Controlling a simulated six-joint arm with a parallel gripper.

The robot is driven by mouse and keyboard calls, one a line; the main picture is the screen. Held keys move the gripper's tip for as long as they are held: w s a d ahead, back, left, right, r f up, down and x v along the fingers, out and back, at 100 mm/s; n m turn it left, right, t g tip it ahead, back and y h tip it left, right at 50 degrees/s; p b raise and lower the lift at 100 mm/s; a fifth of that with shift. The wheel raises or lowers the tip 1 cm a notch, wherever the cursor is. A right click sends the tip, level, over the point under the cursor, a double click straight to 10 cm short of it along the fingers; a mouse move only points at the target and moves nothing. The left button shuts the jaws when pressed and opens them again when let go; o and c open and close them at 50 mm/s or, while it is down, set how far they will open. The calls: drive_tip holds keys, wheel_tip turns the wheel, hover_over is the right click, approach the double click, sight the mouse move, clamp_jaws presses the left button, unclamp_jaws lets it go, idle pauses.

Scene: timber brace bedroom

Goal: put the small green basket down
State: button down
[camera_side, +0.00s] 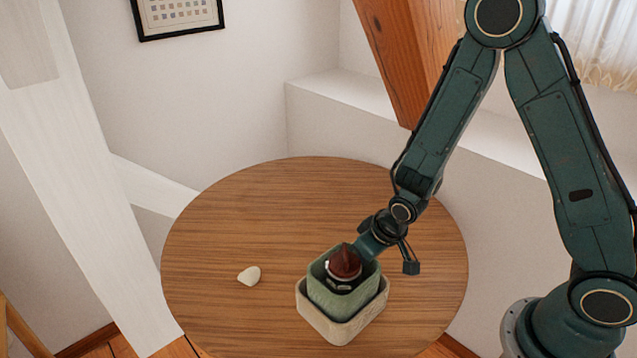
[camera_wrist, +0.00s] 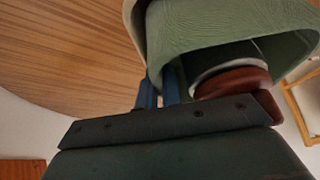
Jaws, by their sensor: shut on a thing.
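The small green basket (camera_side: 343,299) is over or within a cream, square-cornered tray (camera_side: 345,332) on the round wooden table. I cannot tell whether its base touches the tray. A dark red-brown object with a pale ring (camera_side: 344,264) is inside the basket. My gripper (camera_side: 368,252) is at the basket's back right rim, shut on its wall. In the wrist view the basket (camera_wrist: 225,30) fills the upper right. My blue-grey fingers (camera_wrist: 160,92) are at its near rim, with the red-brown object (camera_wrist: 230,84) beside them. The fingertips are partly hidden.
A small cream pebble-like thing (camera_side: 249,276) lies on the table to the left of the tray. The wooden tabletop (camera_side: 270,205) is clear at the back and left. A white sloping beam (camera_side: 85,170) stands left of the table. A white ledge (camera_side: 340,95) runs behind it.

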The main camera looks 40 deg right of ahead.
drive_tip(key=c, duration=1.6)
unclamp_jaws()
drive_tip(key=shift+o, duration=0.2)
drive_tip(key=shift+r, duration=0.1)
drive_tip(key=shift+r, duration=0.7)
drive_tip(key=v, duration=1.1)
drive_tip(key=shift+s+r, duration=0.15)
drive_tip(key=shift+r, duration=0.1)
